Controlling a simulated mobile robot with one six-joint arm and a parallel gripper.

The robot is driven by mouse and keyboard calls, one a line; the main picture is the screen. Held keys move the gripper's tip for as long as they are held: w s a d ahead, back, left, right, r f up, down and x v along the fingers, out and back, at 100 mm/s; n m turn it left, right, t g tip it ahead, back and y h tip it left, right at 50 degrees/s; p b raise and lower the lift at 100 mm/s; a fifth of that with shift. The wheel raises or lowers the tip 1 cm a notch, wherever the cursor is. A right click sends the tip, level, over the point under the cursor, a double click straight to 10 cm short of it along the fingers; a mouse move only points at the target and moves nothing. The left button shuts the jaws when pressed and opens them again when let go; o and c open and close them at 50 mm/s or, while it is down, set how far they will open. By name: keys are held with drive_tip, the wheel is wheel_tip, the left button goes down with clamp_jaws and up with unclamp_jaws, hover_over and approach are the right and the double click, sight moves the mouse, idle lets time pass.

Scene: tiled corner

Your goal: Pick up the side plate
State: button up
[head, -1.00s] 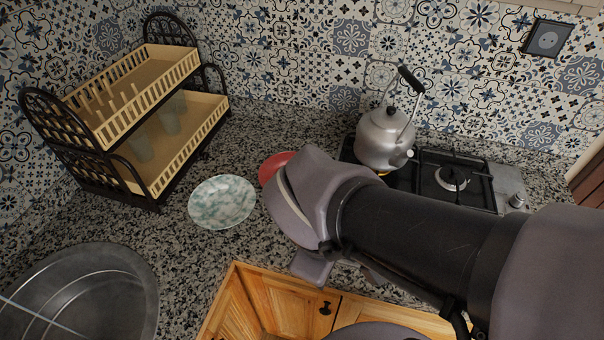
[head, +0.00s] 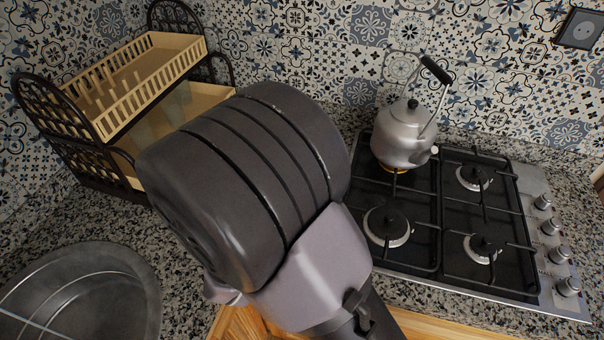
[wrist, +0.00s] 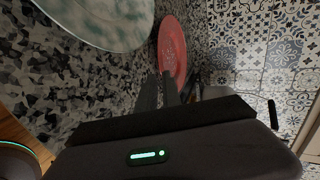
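Two plates show in the wrist view. A pale green and white marbled plate (wrist: 105,22) is at the upper left, cut off by the top edge. A smaller-looking red plate (wrist: 173,45) lies to its right on the speckled counter. I cannot tell which of them is the side plate. My gripper (wrist: 158,78) points toward the red plate's near edge, its two dark fingers apart with nothing seen between them. Whether the fingertips touch the plate is unclear. In the head view my arm hides both plates and the gripper.
A two-tier dish rack (head: 105,125) holding glasses stands at the back left. A round metal sink (head: 135,285) is at the front left. A kettle (head: 402,137) stands on the gas stove (head: 450,265) at the right. The tiled wall (head: 325,50) closes off the back.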

drive_tip(key=b+x, duration=0.1)
drive_tip(key=x, duration=0.1)
drive_tip(key=d+b+x, duration=0.1)
drive_tip(key=x, duration=0.2)
drive_tip(key=shift+s+b, duration=0.2)
drive_tip(key=shift+b, duration=0.15)
drive_tip(key=shift+w, duration=0.25)
clamp_jaws()
idle(0.8)
